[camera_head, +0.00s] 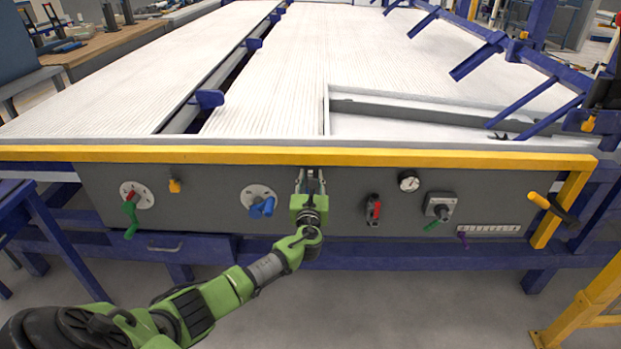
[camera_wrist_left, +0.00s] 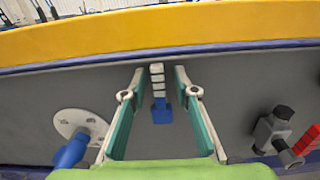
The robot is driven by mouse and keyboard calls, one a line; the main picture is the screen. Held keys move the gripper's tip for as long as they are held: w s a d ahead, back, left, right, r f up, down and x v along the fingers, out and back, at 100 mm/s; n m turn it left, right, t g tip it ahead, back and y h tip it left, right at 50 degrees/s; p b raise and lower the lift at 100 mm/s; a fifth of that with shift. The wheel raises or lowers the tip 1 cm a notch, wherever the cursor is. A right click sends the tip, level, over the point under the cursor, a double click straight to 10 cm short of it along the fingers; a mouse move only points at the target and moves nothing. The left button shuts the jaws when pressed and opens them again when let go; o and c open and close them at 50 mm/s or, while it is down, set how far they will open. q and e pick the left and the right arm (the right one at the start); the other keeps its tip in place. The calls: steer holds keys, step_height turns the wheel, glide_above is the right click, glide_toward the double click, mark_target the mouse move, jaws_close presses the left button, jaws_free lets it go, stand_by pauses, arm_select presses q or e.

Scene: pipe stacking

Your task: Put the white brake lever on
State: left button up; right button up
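The white brake lever (camera_wrist_left: 157,86) shows in the left wrist view as a short upright piece with white segments and a blue lower end, on the grey front panel. My left gripper (camera_wrist_left: 159,74) is open, with one finger on each side of the lever. The fingers look apart from it; the exact depth between them is hard to tell. In the head view my left gripper (camera_head: 310,178) is in front of the middle of the panel, just below the yellow edge, and largely hides the lever. My right gripper is not in view.
A blue handle on a white disc (camera_head: 261,202) is left of my gripper. A red switch (camera_head: 374,210), a gauge (camera_head: 409,181) and a switch with a green handle (camera_head: 440,207) are to the right. The yellow rail (camera_head: 400,159) runs above the panel.

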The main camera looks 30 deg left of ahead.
arm_select(q)
steer(key=shift+r, duration=0.1)
steer(key=v, duration=1.2)
